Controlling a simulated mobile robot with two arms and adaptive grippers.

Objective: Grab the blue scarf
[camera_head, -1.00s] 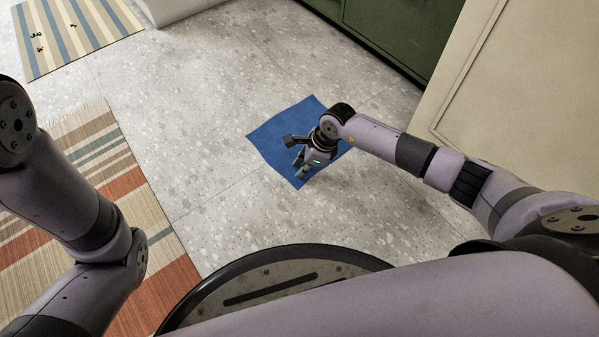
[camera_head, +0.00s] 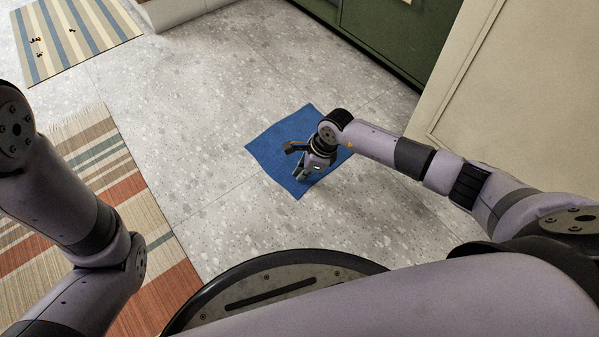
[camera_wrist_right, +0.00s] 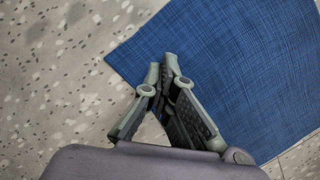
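The blue scarf (camera_head: 272,145) lies flat on the speckled floor as a square cloth, partly covered by my right arm in the head view. My right gripper (camera_head: 302,174) points down over the scarf's near part. In the right wrist view, the right gripper (camera_wrist_right: 162,70) has its fingertips almost together at the edge of the scarf (camera_wrist_right: 235,60), with no cloth seen between them. I cannot tell whether the tips touch the scarf. My left arm shows at the left of the head view, but its gripper is out of view.
A striped woven rug (camera_head: 110,190) lies at the left, and a second striped mat (camera_head: 80,35) at the upper left. A green cabinet (camera_head: 395,35) and a cream panel (camera_head: 530,90) stand at the upper right. The floor left of the scarf is clear.

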